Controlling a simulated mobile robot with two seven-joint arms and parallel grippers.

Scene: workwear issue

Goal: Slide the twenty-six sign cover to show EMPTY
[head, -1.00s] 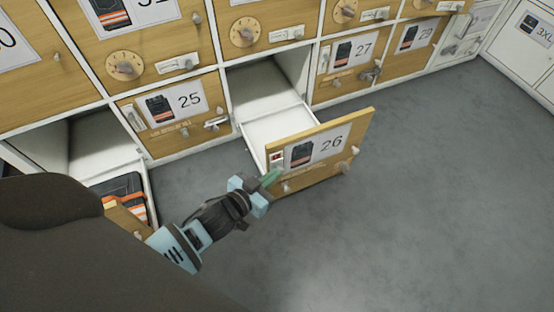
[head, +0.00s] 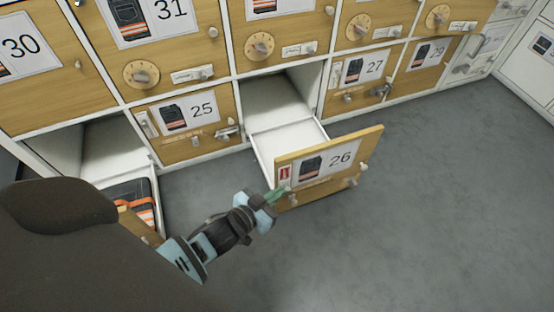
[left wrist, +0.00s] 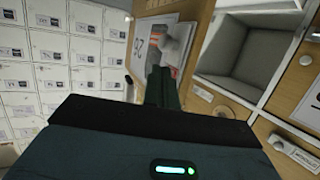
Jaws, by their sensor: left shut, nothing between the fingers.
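Drawer 26 (head: 368,150) is pulled out, its wooden front carrying a "26" label with a vest picture. At the left edge of that front is a small sign showing a red panel (head: 285,172) with a white mark, too small to read. My left gripper (head: 277,194) is shut with nothing between its green fingers. Its tips are at the sign's lower end, where they hide the cover; I cannot tell whether they touch it. The left wrist view shows the fingers (left wrist: 161,87) beside the drawer front and a grey knob (left wrist: 180,40). My right gripper is out of view.
The visible inside of drawer 26 (head: 290,138) is bare and white. Drawer 25 (head: 165,152) is closed to its left. An open compartment at lower left holds a dark vest with orange stripes (head: 135,195). Grey floor (head: 430,220) is free to the right.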

